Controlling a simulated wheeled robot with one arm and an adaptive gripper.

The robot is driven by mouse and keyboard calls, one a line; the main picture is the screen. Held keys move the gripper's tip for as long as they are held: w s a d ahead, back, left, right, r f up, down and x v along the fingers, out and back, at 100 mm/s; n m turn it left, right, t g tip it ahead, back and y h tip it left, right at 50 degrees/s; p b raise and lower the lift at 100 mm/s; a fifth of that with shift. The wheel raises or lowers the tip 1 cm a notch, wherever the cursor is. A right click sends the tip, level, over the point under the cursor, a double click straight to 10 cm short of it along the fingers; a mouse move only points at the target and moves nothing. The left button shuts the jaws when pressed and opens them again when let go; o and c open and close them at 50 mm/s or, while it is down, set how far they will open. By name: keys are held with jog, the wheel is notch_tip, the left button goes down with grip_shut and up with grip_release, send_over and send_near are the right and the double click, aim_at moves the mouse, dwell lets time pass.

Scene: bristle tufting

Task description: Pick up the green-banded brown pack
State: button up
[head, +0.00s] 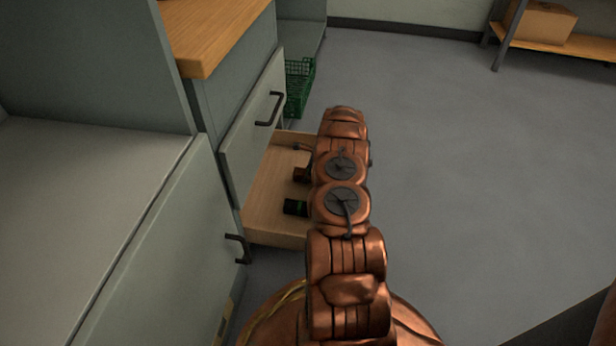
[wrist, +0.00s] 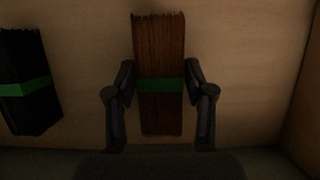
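The brown pack (wrist: 160,65), a bundle of brown bristles with a green band around its middle, lies in the open wooden drawer. My gripper (wrist: 160,80) is over it in the wrist view, with one finger along each long side near the green band. The fingers appear right at the pack's sides, but I cannot tell whether they press on it. In the head view only a small part of the brown pack (head: 300,174) shows; my arm hides the rest and the gripper.
A black pack (wrist: 32,88) with a green band lies left of the brown one. The drawer's side wall (wrist: 303,120) is close on the right. A grey cabinet (head: 240,150) and a green crate (head: 299,85) stand nearby. The floor at right is clear.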

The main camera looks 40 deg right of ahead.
jog(key=c, duration=0.8)
jog(key=shift+r+b, duration=0.15)
jog(key=shift+b, duration=0.2)
